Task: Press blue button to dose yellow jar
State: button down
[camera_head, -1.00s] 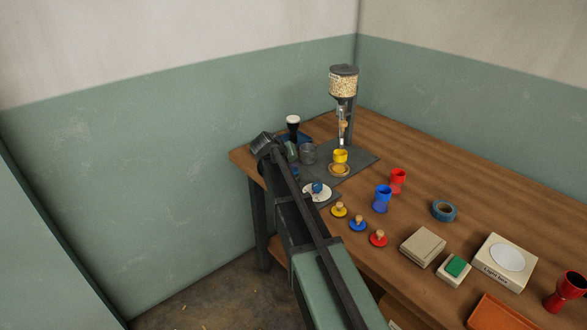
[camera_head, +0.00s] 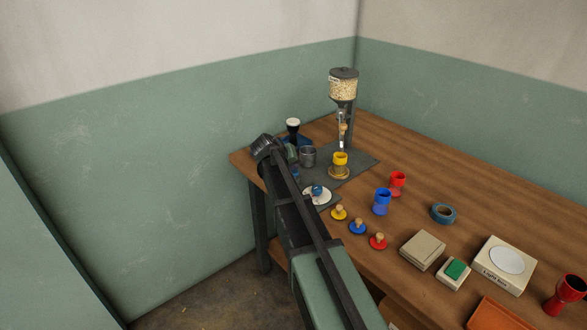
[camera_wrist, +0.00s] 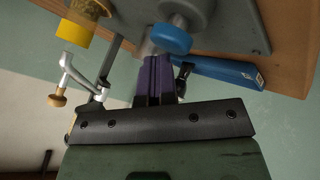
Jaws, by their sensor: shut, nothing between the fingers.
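The yellow jar (camera_head: 340,160) stands upright on a yellow round base under the dispenser spout (camera_head: 342,112); it also shows cut off at the upper left of the wrist view (camera_wrist: 80,25). A round blue button (camera_wrist: 169,39) on a grey stem shows at the top of the wrist view. My gripper (camera_wrist: 154,58) has its dark purple fingers shut and empty, with the tips just short of the button in that picture; I cannot tell whether they touch. In the head view my arm hides the gripper.
The dispenser stands on a grey plate (camera_head: 362,160). A grey cup (camera_head: 308,156) and a black-and-white item (camera_head: 293,127) stand close to my arm. A white disc (camera_head: 313,197) with a blue piece lies in front. Blue (camera_head: 382,200) and red (camera_head: 397,184) jars stand to the right.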

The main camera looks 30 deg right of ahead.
jog(key=shift+r+p, duration=0.65)
jog(key=shift+r, duration=0.2)
notch_tip(320, 180, up, 5)
jog(key=p, duration=0.5)
jog(key=shift+r, duration=0.1)
jog(key=s+a+f+n+g+y+p, duration=0.1)
jog(key=s+a+y, duration=0.1)
jog(key=s+a, duration=0.5)
jog(key=s+a+f+n+g+y, duration=0.1)
jog(key=s+a+y, duration=0.2)
jog(key=s+a, duration=0.4)
jog(key=s+a+n+g+y+p, duration=0.1)
jog(key=s+a, duration=0.6)
jog(key=s, duration=0.9)
jog(key=shift+f+n+g+y+p, duration=0.3)
jog(key=shift+f+n+g+y, duration=0.15)
jog(key=shift+y, duration=0.65)
jog(key=shift+a, duration=0.1)
